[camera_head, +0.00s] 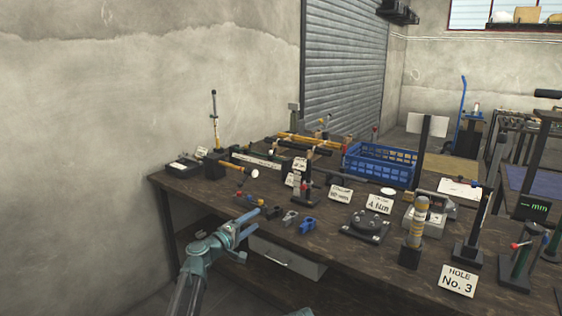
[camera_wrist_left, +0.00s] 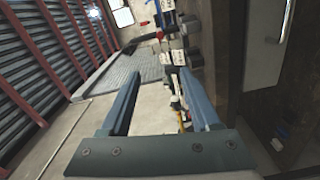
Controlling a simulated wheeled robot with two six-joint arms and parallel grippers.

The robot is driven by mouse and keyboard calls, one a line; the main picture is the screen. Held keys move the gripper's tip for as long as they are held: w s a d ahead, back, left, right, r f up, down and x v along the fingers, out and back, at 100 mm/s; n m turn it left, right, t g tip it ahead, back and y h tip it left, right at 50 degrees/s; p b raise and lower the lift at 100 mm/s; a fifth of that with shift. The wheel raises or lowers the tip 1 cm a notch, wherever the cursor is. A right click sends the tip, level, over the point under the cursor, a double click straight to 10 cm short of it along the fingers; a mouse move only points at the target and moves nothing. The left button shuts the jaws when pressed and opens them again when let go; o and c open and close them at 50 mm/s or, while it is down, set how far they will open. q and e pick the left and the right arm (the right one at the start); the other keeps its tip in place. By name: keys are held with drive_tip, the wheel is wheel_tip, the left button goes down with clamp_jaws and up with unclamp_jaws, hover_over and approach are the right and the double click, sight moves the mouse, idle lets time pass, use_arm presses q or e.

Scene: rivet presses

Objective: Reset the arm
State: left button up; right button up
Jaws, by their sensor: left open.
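My left arm comes in from the bottom of the head view. Its blue-grey left gripper (camera_head: 252,218) is at the front left edge of the workbench (camera_head: 215,196), with bench tools behind it. In the left wrist view the two fingers (camera_wrist_left: 158,78) stand wide apart with nothing held between them. The head view does not show clearly whether the gripper touches the bench. My right gripper is not in view.
Small clamps (camera_head: 290,217) lie just right of the gripper. A drawer (camera_head: 287,258) is below. Space left of the bench is clear.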

use_arm(q)
drive_tip(key=s+d+f+m+g+y+p, duration=0.1)
drive_tip(key=s+d+m+g+p, duration=0.5)
drive_tip(key=s, duration=0.5)
drive_tip(key=s+d+f+m+g+y+p, duration=0.15)
drive_tip(key=s+d+m+g+p, duration=0.45)
drive_tip(key=s, duration=0.6)
drive_tip(key=s+a+r+g+y+p, duration=0.1)
drive_tip(key=s+a+y+p, duration=0.3)
drive_tip(key=s, duration=0.4)
drive_tip(key=s+a+g+y+p, duration=0.2)
drive_tip(key=s+a+y+p, duration=0.2)
drive_tip(key=s, duration=0.4)
drive_tip(key=shift+s+a+r+m+y+p, duration=0.3)
drive_tip(key=shift+s+a+r+y+p, duration=0.1)
drive_tip(key=shift+y+p, duration=0.3)
